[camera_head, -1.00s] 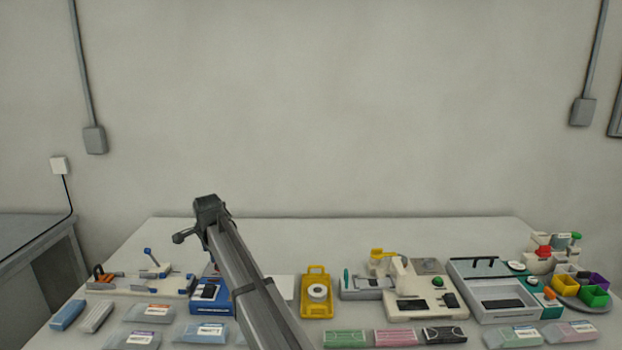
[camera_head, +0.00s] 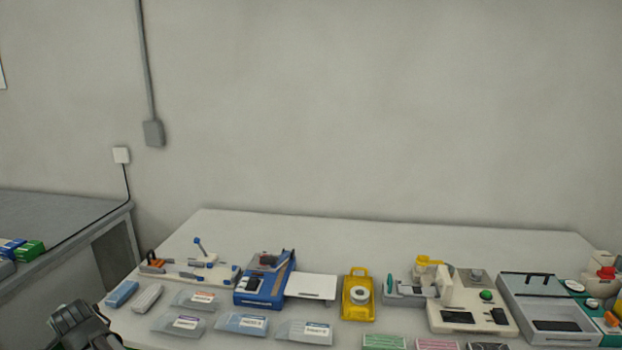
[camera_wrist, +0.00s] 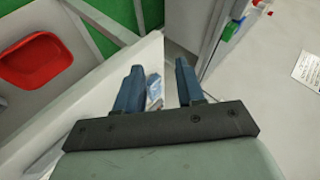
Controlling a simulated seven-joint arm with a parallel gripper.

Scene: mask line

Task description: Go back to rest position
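My gripper (camera_wrist: 160,85) shows in the wrist view with its two dark blue fingers apart. No object is held between them; a small blue and white item (camera_wrist: 153,88) shows in the gap, farther off. In the head view a dark part of my arm (camera_head: 82,325) is at the bottom left corner, left of the white table's front edge and clear of the objects there. The fingertips cannot be made out in that view.
The white table (camera_head: 400,235) holds bagged packs (camera_head: 241,322), a blue device (camera_head: 262,285), a yellow tray (camera_head: 357,312) and a white machine (camera_head: 470,305). A grey side table (camera_head: 60,215) with boxes stands left. A red bin (camera_wrist: 35,65) shows in the wrist view.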

